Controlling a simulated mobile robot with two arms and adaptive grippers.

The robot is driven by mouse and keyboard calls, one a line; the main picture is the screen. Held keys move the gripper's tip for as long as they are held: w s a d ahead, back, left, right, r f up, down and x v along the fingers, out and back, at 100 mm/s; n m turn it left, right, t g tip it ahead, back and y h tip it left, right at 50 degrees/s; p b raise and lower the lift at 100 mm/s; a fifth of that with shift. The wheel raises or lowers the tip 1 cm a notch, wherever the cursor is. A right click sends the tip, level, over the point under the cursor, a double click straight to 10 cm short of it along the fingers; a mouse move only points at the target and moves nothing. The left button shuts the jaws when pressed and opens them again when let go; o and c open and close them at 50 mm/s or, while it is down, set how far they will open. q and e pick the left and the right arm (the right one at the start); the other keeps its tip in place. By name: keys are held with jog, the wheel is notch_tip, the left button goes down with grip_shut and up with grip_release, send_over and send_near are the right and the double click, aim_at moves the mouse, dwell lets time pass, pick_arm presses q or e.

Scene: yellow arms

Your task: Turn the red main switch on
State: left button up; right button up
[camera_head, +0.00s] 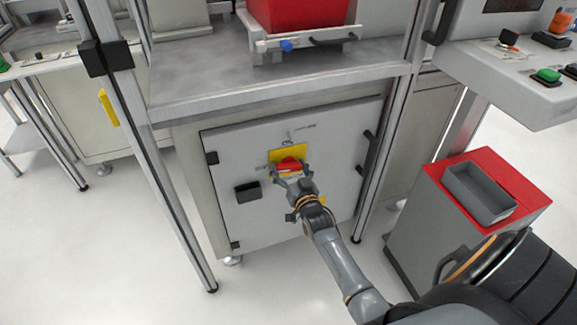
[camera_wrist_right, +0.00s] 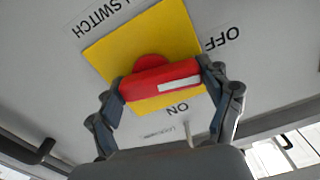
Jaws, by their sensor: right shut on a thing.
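The red main switch (camera_head: 288,164) sits on a yellow plate (camera_head: 273,156) on the light grey cabinet door (camera_head: 230,150). In the right wrist view the red handle (camera_wrist_right: 150,82) lies nearly level on its yellow plate (camera_wrist_right: 115,50), with a white mark toward its right end. That view is turned, so the OFF label (camera_wrist_right: 222,39) reads inverted at the upper right and the ON label (camera_wrist_right: 178,108) below the handle. My right gripper (camera_head: 293,175) is shut on the red handle, one finger at each end. My left gripper is not in view.
A black box (camera_head: 248,191) and a dark door handle (camera_head: 369,152) project from the door. Aluminium posts (camera_head: 160,170) flank the cabinet, with a metal worktop (camera_head: 280,88) above. A red-topped cart (camera_head: 435,172) with a grey bin (camera_head: 480,194) stands at the right.

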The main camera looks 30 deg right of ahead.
jog(key=m+p, duration=0.1)
jog(key=m, duration=0.1)
jog(key=shift+r+m, duration=0.15)
jog(key=shift+m, duration=0.25)
jog(key=shift+d+m, duration=0.1)
jog(key=shift+m, duration=1.7)
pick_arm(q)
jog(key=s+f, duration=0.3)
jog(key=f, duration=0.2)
pick_arm(e)
jog(key=shift+d+m, duration=0.1)
jog(key=shift+m, duration=0.9)
jog(key=m, duration=0.3)
jog(key=shift+d, duration=0.1)
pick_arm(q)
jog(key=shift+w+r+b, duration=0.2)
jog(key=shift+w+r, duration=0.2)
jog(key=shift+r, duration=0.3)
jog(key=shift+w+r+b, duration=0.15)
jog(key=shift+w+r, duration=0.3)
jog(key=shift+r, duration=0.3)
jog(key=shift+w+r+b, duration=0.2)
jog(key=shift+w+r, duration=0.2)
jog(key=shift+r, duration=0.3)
pick_arm(e)
jog(key=shift+s+d+m, duration=0.1)
jog(key=shift+d+m, duration=0.05)
jog(key=shift+m, duration=2.05)
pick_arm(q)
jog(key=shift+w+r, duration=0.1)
